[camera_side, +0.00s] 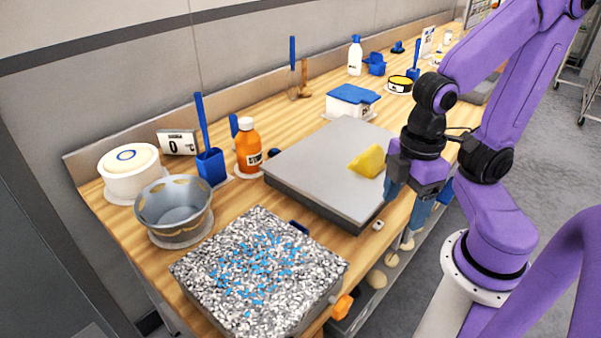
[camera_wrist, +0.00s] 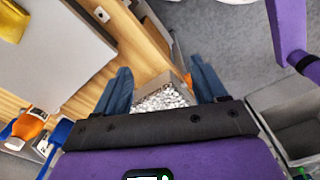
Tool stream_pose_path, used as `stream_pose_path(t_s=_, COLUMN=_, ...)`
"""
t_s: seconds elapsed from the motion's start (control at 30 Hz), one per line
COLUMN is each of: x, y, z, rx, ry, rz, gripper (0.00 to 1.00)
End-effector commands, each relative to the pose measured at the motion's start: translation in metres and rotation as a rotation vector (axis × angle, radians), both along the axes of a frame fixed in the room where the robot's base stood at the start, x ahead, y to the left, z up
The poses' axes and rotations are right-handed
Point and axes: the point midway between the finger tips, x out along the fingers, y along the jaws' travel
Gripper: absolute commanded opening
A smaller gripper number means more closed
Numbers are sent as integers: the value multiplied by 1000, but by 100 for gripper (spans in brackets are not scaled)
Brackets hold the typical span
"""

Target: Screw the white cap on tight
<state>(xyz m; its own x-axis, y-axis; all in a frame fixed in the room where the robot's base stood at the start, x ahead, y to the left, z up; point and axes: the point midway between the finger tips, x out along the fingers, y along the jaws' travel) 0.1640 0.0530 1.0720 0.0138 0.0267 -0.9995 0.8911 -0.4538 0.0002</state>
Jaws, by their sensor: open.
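An orange bottle (camera_side: 248,151) with a pale label stands upright on a white round coaster, left of the grey slab. A white cap (camera_side: 249,124) sits on its top; I cannot tell how tight it is. My gripper (camera_side: 408,205) is at the right, past the slab's right end and above the table's front edge, well away from the bottle. Its blue fingers (camera_wrist: 163,85) are spread apart with nothing held between them.
The grey slab (camera_side: 312,165) with a yellow wedge (camera_side: 369,161) lies between my gripper and the bottle. A blue scoop (camera_side: 211,167), a grey bowl (camera_side: 174,211) and a white tub (camera_side: 129,172) stand left of the bottle. A speckled tray (camera_side: 252,270) is in front.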

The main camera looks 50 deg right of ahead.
Motion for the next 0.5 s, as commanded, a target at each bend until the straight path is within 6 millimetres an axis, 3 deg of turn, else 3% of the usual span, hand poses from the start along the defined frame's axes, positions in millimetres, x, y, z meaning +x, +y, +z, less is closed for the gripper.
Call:
stream_pose_path(t_s=0.17, x=7, y=5, z=4, rx=-3, ry=-3, rz=9, gripper=72)
stream_pose_path(t_s=0.27, x=27, y=20, z=14, rx=-9, ry=-15, rz=44, gripper=72)
stream_pose_path(t_s=0.5, x=115, y=69, z=52, rx=-55, ry=-64, rz=200, gripper=72)
